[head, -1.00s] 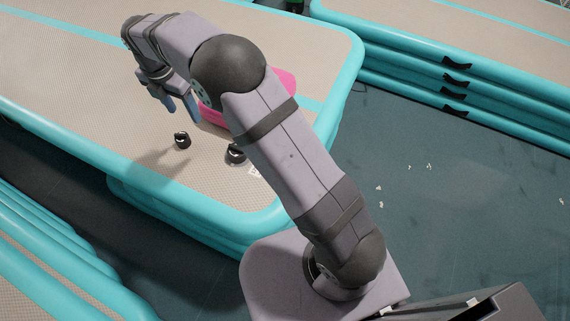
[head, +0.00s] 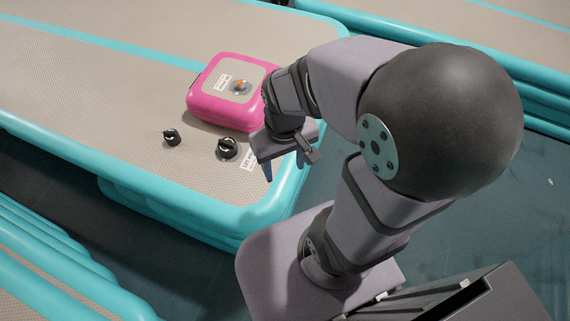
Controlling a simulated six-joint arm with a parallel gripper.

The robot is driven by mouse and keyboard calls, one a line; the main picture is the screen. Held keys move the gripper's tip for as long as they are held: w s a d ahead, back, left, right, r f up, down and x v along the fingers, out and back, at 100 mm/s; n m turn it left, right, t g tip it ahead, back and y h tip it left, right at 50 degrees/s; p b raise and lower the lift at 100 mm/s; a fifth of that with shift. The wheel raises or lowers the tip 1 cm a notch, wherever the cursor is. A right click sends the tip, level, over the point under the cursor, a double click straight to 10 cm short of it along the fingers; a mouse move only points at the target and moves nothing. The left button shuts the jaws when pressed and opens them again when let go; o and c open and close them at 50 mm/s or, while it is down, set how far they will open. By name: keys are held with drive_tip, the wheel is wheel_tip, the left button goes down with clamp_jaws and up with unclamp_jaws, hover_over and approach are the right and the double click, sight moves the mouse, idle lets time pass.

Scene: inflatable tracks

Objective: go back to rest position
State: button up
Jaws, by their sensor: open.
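My gripper (head: 284,168) is at the near right edge of the inflatable track (head: 90,90), drawn in close to my base. My arm is folded, with the large dark elbow joint at the right of the head view. The track has a beige top and turquoise sides.
A pink case (head: 210,98) with a grey panel and an orange-tipped knob lies on the track, just left of my gripper. Two black knobs, a smaller one (head: 172,137) and a larger one (head: 228,148), sit in front of it. A white label (head: 249,160) lies beside the larger knob. Other tracks stand around.

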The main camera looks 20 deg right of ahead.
drive_tip(key=shift+s, duration=0.15)
wheel_tip(320, 180, up, 16)
drive_tip(key=p, duration=1.6)
drive_tip(key=shift+r, duration=0.2)
